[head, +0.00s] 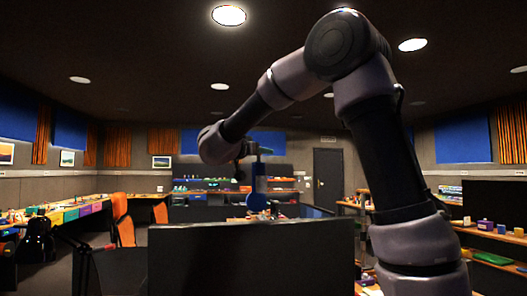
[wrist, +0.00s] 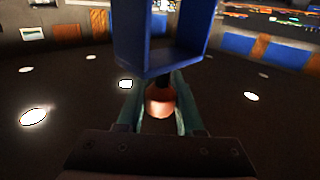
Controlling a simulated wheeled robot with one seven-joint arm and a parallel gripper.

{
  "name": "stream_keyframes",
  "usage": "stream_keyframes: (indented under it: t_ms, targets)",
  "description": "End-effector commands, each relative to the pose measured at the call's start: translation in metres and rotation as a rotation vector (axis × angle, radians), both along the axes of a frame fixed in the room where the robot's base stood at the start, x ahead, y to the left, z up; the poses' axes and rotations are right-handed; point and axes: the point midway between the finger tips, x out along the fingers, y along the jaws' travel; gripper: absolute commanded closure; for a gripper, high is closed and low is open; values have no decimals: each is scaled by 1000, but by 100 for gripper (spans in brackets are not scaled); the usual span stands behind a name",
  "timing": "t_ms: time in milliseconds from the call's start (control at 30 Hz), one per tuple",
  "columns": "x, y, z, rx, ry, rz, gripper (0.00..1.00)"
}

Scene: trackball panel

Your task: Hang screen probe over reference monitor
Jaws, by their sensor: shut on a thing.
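My gripper (wrist: 160,110) is shut on the screen probe, with one teal finger on each side of its copper-coloured round part (wrist: 160,100). The probe's blue U-shaped frame (wrist: 160,65) extends beyond the fingers in the wrist view. In the head view the screen probe (head: 257,203) shows as a blue and pale piece below the end of my arm, held in the air. A wide dark upright panel (head: 250,258), probably the reference monitor, stands in the foreground. The probe appears just above its top edge; whether they touch or how far apart they are in depth I cannot tell.
Dark equipment and orange chairs (head: 124,230) stand at the left, beside a long desk (head: 85,208). Shelves with small coloured objects (head: 487,226) are at the right. A door (head: 328,178) is in the back wall. The air around the gripper looks clear.

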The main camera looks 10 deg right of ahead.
Motion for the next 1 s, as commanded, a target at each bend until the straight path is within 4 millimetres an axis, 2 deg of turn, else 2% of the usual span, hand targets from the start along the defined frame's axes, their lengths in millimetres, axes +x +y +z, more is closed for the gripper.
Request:
stream_keyframes:
  t_ms: [1000]
  targets:
    - [0, 1, -80, -2, 1, 1, 100]
